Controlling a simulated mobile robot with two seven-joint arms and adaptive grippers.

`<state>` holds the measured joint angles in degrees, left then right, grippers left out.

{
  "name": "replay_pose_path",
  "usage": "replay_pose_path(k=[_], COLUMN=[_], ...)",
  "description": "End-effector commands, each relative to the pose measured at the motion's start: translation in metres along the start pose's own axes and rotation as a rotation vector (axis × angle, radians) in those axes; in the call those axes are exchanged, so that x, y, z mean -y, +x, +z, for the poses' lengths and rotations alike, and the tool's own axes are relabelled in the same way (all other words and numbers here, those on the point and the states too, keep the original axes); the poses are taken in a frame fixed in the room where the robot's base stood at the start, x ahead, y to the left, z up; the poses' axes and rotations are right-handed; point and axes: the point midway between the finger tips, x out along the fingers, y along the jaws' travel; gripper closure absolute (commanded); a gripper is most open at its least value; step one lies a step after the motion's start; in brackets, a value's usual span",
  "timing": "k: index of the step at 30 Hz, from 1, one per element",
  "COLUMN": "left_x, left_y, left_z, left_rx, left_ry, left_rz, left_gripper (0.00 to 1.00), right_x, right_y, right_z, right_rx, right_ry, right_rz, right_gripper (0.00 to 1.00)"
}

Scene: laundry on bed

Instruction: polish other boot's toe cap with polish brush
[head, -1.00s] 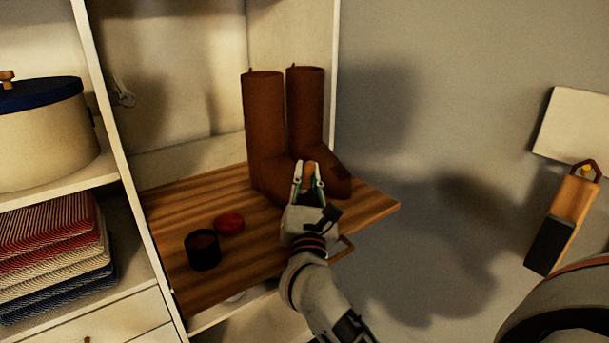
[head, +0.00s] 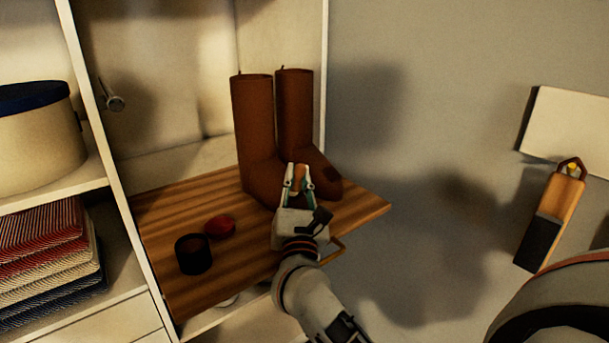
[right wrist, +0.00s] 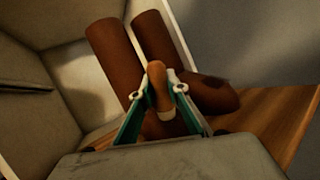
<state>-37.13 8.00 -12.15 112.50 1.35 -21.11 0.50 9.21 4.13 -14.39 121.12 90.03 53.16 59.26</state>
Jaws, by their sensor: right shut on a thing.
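Two tall brown boots stand upright side by side on a wooden board, the left boot (head: 254,125) and the right boot (head: 296,110). The right boot has a dark patch on its toe. My right gripper (head: 299,182) is in front of the boots' feet, shut on the polish brush (head: 299,174), whose orange-brown wooden handle shows between the fingers. In the right wrist view the brush (right wrist: 157,85) points towards the boots; its bristle end is hard to make out. I cannot tell whether it touches a boot. My left gripper is not in view.
The wooden board (head: 190,215) juts from a white cabinet. A dark open tin (head: 194,255) and a red lid (head: 220,227) lie on its left. Folded striped cloths (head: 45,250) and a lidded round box (head: 38,135) fill shelves at left.

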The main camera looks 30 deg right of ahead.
Motion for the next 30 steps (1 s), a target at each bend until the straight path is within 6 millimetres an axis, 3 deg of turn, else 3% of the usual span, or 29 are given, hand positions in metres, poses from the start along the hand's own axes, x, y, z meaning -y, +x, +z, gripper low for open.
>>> replay_pose_path(k=[11, 30], left_x=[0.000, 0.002], left_y=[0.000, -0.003], left_z=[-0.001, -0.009], left_rx=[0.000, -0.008], left_ry=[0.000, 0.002], left_rz=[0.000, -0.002], left_gripper=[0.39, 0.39], right_x=[-0.008, 0.024], right_y=[-0.006, 0.017], right_z=[-0.001, 0.002], right_rx=[-0.005, -0.002], right_ry=[-0.001, -0.001], right_rz=[0.001, 0.001], right_gripper=[1.00, 1.00])
